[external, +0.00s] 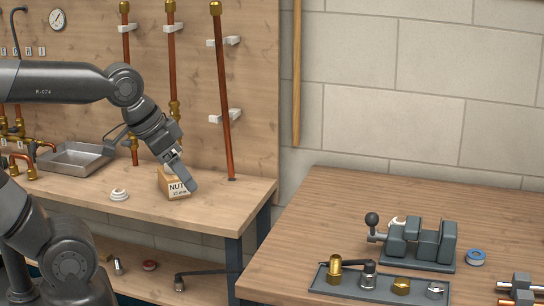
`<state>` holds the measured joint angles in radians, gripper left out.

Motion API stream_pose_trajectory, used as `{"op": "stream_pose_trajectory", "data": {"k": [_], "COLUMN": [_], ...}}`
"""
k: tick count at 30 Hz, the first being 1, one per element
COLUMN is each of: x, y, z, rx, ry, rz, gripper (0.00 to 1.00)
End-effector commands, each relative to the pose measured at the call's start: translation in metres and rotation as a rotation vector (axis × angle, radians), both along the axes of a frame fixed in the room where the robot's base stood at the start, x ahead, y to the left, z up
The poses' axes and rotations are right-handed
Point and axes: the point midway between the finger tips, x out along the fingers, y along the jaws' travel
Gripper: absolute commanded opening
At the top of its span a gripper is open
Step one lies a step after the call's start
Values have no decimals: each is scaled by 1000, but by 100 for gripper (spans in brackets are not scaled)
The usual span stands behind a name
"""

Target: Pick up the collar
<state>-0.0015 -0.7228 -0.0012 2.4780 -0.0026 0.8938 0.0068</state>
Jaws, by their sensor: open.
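A small white stepped ring (119,194) lies flat on the left wooden bench; it looks like the collar, though I cannot be sure from its shape alone. My gripper (189,185) hangs from the arm to the right of the ring, pointing down and to the right. It is open, with nothing seen between its fingers, and clearly apart from the ring. The gripper overlaps the upper right of a cardboard box marked NUTS (176,189), hiding part of it; I cannot tell whether they touch.
A metal tray (78,158) sits behind the ring. Upright copper pipes (222,100) stand at the backboard. The right bench (330,205) holds a grey clamping device (420,245), a blue-rimmed roll (475,257) and a dark tray (335,287) of fittings. The bench around the white ring is clear.

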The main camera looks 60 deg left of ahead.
Motion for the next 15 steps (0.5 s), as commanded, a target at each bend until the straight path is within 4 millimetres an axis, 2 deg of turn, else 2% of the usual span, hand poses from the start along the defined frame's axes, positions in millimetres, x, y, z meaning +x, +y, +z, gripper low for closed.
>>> {"op": "stream_pose_trajectory", "data": {"k": [5,9,15], "x": [46,94,166], "y": [-1,-4,-6], "z": [16,27,31], "rx": [5,9,12], "ry": [4,3,2], "rz": [-20,-42,-74], "gripper": [76,76,76]}}
